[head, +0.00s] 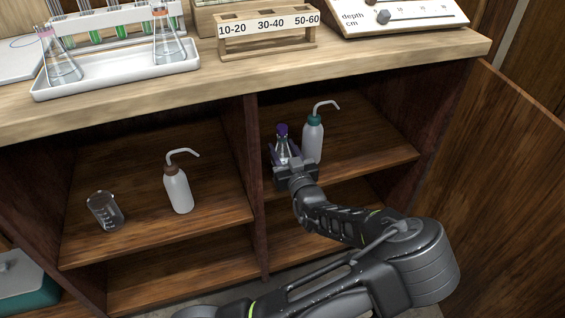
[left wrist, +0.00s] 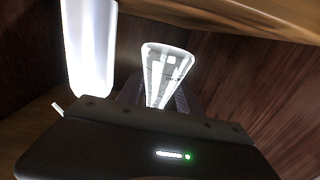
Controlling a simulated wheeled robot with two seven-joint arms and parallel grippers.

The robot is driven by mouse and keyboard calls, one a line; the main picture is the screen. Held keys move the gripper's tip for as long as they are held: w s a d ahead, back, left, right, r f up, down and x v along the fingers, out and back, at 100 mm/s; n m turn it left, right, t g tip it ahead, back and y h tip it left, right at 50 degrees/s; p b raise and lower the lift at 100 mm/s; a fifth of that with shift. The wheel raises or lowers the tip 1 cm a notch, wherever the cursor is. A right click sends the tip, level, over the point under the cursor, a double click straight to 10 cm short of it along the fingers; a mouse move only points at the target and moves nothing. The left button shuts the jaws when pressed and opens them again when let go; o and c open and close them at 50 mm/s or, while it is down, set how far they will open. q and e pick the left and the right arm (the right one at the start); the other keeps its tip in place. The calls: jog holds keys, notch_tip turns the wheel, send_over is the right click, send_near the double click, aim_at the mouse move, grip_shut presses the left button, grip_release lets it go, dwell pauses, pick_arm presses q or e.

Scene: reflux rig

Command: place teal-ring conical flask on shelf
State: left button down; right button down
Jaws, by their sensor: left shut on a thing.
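My left gripper (head: 283,158) reaches into the right-hand compartment of the cabinet, over its upper shelf (head: 365,150). It is shut on a clear glass flask (head: 283,147) with a dark purple top. In the left wrist view the flask (left wrist: 163,72) is clear, tapering and tilted in that picture. I see no teal ring on it. Its base is hidden behind the gripper in the head view, so I cannot tell if it touches the shelf. A white wash bottle with a teal collar (head: 312,140) stands close to its right. My right gripper is not in view.
In the left compartment stand a beaker (head: 104,210) and a brown-collared wash bottle (head: 178,189). On the bench, a white tray (head: 115,80) holds a pink-ringed flask (head: 60,62) and an orange-ringed flask (head: 166,42). A divider (head: 249,170) bounds the right compartment; its right side is clear.

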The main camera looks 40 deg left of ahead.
aim_at(284, 161)
pick_arm(q)
jog(key=shift+f+b, duration=0.85)
jog(key=shift+f, duration=1.05)
jog(key=c, duration=0.8)
grip_release()
jog(key=shift+o, duration=0.2)
jog(key=shift+s+d+r+p, duration=0.15)
jog(key=shift+s+d+p, duration=0.15)
jog(key=shift+d, duration=0.15)
jog(key=p+v, duration=0.3)
jog(key=v, duration=0.8)
